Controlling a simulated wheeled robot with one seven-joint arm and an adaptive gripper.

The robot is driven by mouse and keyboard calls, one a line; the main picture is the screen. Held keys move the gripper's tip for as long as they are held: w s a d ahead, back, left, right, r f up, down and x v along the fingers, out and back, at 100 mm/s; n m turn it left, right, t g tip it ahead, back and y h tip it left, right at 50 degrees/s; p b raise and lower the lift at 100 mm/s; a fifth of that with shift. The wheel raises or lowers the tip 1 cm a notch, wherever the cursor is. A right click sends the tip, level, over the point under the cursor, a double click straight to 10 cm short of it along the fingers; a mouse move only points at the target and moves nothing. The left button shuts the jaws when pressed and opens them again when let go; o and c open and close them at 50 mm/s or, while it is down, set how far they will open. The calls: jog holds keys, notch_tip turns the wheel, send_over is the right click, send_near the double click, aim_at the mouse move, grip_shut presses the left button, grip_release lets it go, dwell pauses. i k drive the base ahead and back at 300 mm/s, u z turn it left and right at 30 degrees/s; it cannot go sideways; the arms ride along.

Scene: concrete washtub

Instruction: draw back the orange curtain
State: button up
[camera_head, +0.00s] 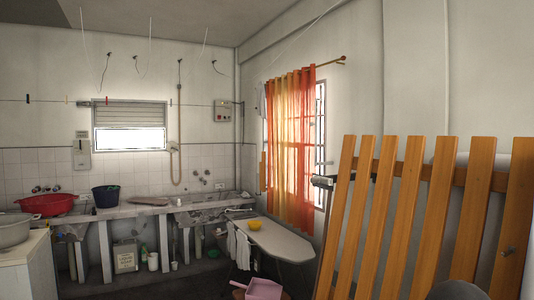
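The orange curtain (290,145) hangs from a rod (331,63) on the right-hand wall. It has vertical bands of orange, yellow and red, and its lower right part hangs longest. It covers most of a barred window (320,130); a strip of bars and bright glass shows at its right edge. I cannot make out my gripper in this view. Dark rounded shapes at the bottom right edge look like part of my arm, but no fingers show there.
A wooden slatted panel (387,215) stands close on the right. A pink dustpan (262,289) is in front. A concrete washtub counter (150,208) and red basin (46,204) are left.

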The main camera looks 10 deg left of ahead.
aim_at(269, 93)
jog(key=u, duration=0.35)
jog(key=i, duration=0.8)
jog(key=u, duration=0.95)
jog(key=i, duration=1.65)
jog(key=u, duration=0.5)
jog(key=i, duration=1.75)
jog(key=z, duration=0.35)
jog(key=i, duration=1.65)
jog(key=z, duration=0.65)
